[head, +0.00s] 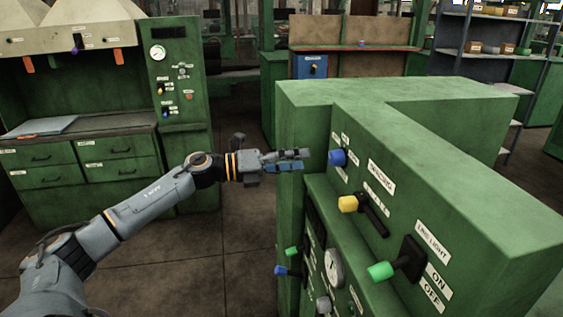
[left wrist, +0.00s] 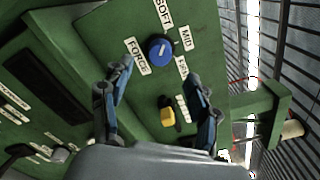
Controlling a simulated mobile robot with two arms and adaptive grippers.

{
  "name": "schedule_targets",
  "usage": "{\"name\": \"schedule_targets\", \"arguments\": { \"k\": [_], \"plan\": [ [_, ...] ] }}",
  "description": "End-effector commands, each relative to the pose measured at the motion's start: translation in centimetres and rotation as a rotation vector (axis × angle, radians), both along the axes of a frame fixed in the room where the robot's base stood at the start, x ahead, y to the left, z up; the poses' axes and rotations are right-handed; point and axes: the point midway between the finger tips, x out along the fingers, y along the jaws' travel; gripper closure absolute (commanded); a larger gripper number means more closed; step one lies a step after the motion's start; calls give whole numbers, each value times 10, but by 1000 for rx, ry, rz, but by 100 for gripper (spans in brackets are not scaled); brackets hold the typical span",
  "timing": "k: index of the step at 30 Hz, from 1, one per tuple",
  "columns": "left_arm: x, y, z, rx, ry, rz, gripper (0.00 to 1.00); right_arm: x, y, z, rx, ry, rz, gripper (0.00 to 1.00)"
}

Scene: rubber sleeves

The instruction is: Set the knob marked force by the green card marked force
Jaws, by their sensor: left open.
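The blue force knob (head: 338,157) sits on the sloping face of the green machine. In the left wrist view the knob (left wrist: 160,49) has a short pale mark, whose exact direction is hard to tell. White labels surround it: FORCE (left wrist: 137,56), SOFT (left wrist: 163,12), MID (left wrist: 187,38) and one that seems to read FIRM (left wrist: 182,68). My left gripper (head: 290,160) is open and empty, left of the knob and apart from it in the head view. Its two fingers (left wrist: 159,77) frame the knob from below in the wrist view. I cannot make out a green card marked force.
On the same machine are a yellow handle (head: 348,204), a green-tipped line light lever (head: 381,271), a round gauge (head: 334,268) and a blue-tipped lever (head: 282,270). A green cabinet with drawers (head: 40,181) stands left. Open floor (head: 190,250) lies between.

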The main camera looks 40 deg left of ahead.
Motion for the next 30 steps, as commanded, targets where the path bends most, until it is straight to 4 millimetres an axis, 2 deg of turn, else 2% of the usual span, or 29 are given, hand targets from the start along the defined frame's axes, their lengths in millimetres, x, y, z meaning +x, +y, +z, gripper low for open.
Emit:
{"name": "schedule_targets", "arguments": {
  "k": [3, 10, 30],
  "plan": [
    [-12, 11, -1, 0, 4, 1, 39, 0, 0, 0, 0, 0, 0, 12],
    [-25, 23, -1, 1, 1, 0, 39, 0, 0, 0, 0, 0, 0, 12],
    [-28, 25, 0, -1, -1, 0, 39, 0, 0, 0, 0, 0, 0, 12]
  ]
}}
